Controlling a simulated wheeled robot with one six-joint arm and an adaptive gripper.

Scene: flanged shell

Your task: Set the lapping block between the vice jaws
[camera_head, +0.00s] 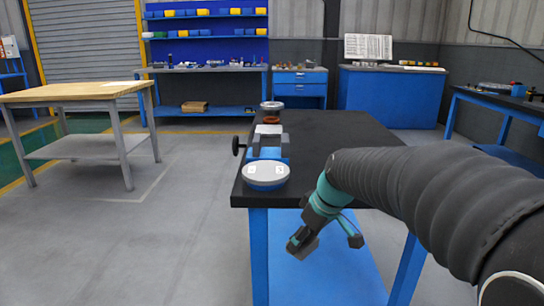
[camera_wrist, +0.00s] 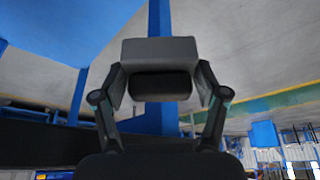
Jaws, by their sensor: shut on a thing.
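My gripper (camera_head: 308,232) hangs low, in front of the black workbench's near edge and below its top. It is shut on a dark grey block (camera_wrist: 158,50), which looks like the lapping block. In the wrist view the block sits across both fingers of my gripper (camera_wrist: 161,88); its near face is in shadow. The blue vice (camera_head: 268,152) stands on the bench top at the left edge, up and left of my gripper. Its dark jaws (camera_head: 269,137) show small, and the gap between them is hard to make out.
A round grey disc (camera_head: 266,173) with white labels sits just in front of the vice. A reddish-brown part (camera_head: 269,129) and another round piece (camera_head: 271,105) lie behind it. The workbench (camera_head: 340,150) is bare to the right. A wooden-topped table (camera_head: 75,91) stands left.

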